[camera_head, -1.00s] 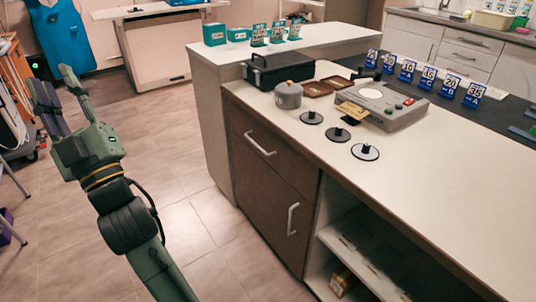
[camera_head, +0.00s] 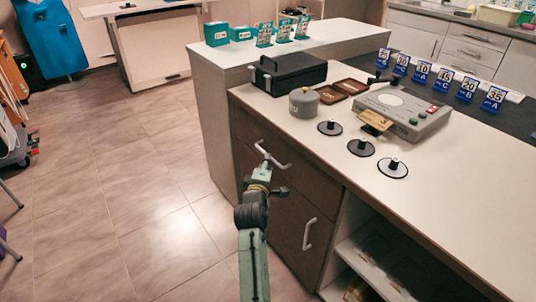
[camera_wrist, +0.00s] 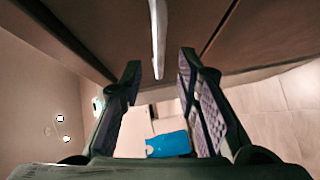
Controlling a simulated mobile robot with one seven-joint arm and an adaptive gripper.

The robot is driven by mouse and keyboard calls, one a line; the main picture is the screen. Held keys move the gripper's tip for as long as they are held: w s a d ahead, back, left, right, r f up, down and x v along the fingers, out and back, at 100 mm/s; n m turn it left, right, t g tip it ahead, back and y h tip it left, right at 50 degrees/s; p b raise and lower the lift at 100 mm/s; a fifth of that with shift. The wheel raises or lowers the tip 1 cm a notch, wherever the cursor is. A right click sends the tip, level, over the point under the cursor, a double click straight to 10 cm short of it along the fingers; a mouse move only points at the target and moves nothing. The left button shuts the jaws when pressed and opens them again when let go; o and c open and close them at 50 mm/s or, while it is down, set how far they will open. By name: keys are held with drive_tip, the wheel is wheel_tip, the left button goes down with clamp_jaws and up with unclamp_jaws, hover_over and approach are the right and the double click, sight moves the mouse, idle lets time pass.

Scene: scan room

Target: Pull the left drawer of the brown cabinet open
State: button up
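The brown cabinet (camera_head: 282,225) stands under the white counter. Its upper drawer (camera_head: 312,183) looks shut and has a pale bar handle (camera_head: 282,163). My gripper (camera_head: 264,164) is at this handle in the head view, where its fingers are small and partly merged with the handle. In the wrist view my gripper (camera_wrist: 160,66) is open, with two dark padded fingers apart. The handle (camera_wrist: 158,35) runs between the fingers' lines, near the tips. I cannot tell whether either finger touches it.
A lower front with its own handle (camera_head: 308,235) is below the drawer. Open shelves (camera_head: 375,262) stand to its right. The counter (camera_head: 455,185) holds a black case (camera_head: 288,74), a grey pot (camera_head: 304,103) and a grey device (camera_head: 405,112). The tiled floor (camera_head: 130,190) at left is clear.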

drive_tip(key=x, duration=0.6)
drive_tip(key=shift+a+p, duration=0.1)
drive_tip(key=shift+p, duration=0.2)
drive_tip(key=shift+c, duration=0.2)
clamp_jaws()
idle(0.3)
